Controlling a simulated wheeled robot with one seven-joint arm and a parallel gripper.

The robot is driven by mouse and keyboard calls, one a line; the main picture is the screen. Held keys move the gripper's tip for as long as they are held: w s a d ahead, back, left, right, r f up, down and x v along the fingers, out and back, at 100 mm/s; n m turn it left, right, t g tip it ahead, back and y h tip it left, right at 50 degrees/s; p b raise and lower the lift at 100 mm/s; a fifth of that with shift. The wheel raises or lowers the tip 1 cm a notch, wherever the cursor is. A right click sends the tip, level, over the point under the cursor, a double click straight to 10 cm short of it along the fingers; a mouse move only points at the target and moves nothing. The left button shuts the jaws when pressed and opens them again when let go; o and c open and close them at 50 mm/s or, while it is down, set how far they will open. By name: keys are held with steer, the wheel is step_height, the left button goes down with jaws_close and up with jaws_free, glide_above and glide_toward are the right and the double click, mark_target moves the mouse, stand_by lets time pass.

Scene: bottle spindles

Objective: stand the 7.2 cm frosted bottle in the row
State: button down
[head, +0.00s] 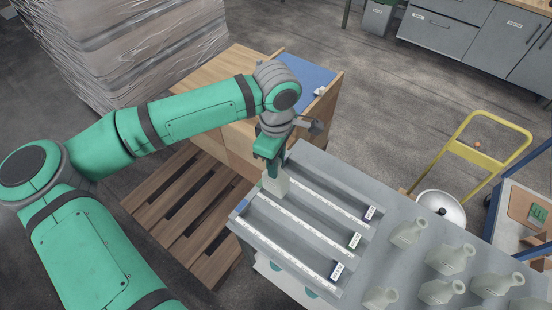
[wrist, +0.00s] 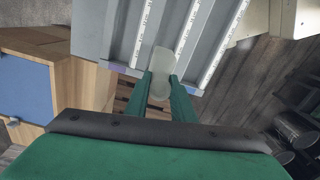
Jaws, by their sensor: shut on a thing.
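My gripper (head: 270,160) points down over the left end of the ruled rows on the grey bench. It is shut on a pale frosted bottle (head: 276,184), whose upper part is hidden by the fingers. In the wrist view the bottle (wrist: 160,68) sits between my two green fingers (wrist: 160,86). The rows are long grey channels (head: 318,221) divided by white ruled strips, with small tags at their right ends. The bottle is at the left end of the channels; I cannot tell whether it touches the floor there.
Several frosted bottles (head: 408,232) are on the right part of the grey bench (head: 385,205). A wooden cabinet (head: 233,66) with a blue panel stands behind my gripper. A wooden pallet (head: 185,205) lies left of the bench. A yellow-handled cart (head: 487,150) is at the right.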

steer(key=shift+f, duration=2.2)
steer(key=shift+w+a+f, duration=0.1)
steer(key=shift+a, duration=0.05)
steer(key=shift+f, duration=0.2)
steer(key=c, duration=1.4)
jaws_free()
steer(key=shift+c, duration=0.2)
steer(key=shift+r, duration=4)
